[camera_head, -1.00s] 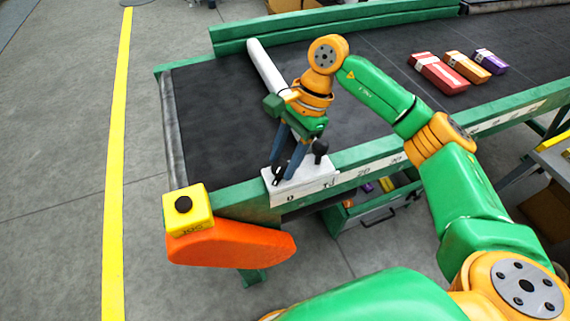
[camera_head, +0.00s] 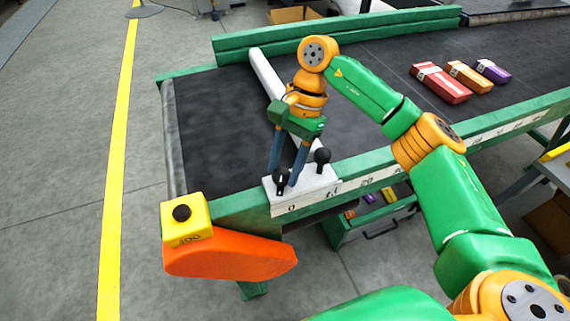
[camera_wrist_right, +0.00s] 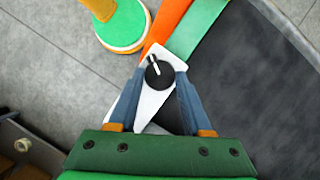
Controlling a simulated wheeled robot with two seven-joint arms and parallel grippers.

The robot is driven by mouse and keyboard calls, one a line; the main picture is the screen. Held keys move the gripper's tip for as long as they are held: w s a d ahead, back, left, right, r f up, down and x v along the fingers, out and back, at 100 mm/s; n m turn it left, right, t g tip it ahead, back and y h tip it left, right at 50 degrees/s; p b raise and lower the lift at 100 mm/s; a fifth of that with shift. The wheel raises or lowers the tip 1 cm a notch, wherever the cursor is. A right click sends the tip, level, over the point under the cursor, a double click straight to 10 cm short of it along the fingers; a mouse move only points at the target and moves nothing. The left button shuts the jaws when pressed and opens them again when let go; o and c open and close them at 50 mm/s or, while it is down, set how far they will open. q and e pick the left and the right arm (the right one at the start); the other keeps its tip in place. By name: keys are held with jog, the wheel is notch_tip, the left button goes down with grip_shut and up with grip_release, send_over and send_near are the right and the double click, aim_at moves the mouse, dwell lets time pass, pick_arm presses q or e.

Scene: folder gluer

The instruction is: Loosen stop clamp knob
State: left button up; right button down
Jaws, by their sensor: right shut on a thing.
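A white stop clamp plate (camera_head: 310,190) sits on the green front rail of the conveyor, near its left end. A black knob (camera_head: 281,179) stands on the plate's left part; in the right wrist view the knob (camera_wrist_right: 158,74) has a white line on its top. My right gripper (camera_head: 284,178) points down with its blue fingers on either side of this knob and is shut on it. A second black knob (camera_head: 322,157) stands to the right, outside the fingers. My left gripper is not in view.
A long white bar (camera_head: 266,74) lies across the dark belt (camera_head: 215,130), behind the gripper. A yellow button box (camera_head: 187,220) and an orange guard (camera_head: 230,256) are at the rail's left end. Red, orange and purple boxes (camera_head: 440,84) lie on the belt at right.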

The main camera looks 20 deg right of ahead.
jog(key=shift+c, duration=1.7)
grip_release()
jog(key=shift+r, duration=0.1)
jog(key=v, duration=0.7)
